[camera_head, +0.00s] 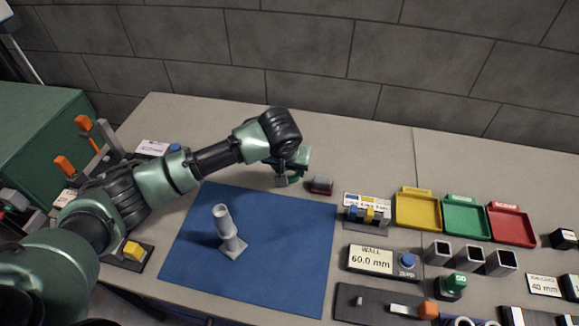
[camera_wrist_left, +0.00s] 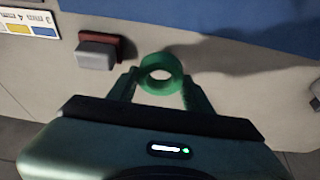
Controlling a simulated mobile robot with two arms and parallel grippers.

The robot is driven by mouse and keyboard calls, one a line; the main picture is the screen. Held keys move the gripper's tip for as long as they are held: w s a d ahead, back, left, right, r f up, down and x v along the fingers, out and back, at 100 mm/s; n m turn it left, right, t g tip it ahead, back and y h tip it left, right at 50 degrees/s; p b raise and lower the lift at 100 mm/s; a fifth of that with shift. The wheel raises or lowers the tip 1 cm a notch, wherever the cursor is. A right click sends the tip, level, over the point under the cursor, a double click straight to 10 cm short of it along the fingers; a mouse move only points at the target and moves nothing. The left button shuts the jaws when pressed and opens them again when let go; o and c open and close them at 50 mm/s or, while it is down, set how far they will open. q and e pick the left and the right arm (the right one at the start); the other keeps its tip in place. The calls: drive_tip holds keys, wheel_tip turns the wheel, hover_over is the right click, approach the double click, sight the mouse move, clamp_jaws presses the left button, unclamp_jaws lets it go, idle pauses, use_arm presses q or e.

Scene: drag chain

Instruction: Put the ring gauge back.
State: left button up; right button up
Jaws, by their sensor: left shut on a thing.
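The ring gauge, a green ring, is between the fingers of my left gripper (camera_wrist_left: 159,84). In the left wrist view its rim (camera_wrist_left: 160,90) shows clearly, with the hole facing the camera. In the head view the green ring (camera_head: 304,158) shows partly behind my left gripper (camera_head: 291,170), beyond the blue mat's far edge. My left gripper is shut on the ring. It is beside a small grey and dark red block (camera_head: 321,185), which also shows in the left wrist view (camera_wrist_left: 98,52), apart from the ring. My right gripper is not in view.
A grey pipe piece (camera_head: 229,230) stands on the blue mat (camera_head: 290,250). To the right are a holder with coloured gauges (camera_head: 367,213), yellow (camera_head: 417,225), green (camera_head: 466,232) and red trays (camera_head: 511,240), and a "WALL 60.0 mm" display (camera_head: 370,260). The table behind the mat is mostly clear.

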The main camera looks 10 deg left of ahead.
use_arm(q)
drive_tip(key=shift+f+b, duration=0.4)
drive_tip(key=shift+f, duration=1.45)
idle(0.4)
drive_tip(key=o, duration=1.5)
drive_tip(key=b+v, duration=0.1)
drive_tip(key=v, duration=0.7)
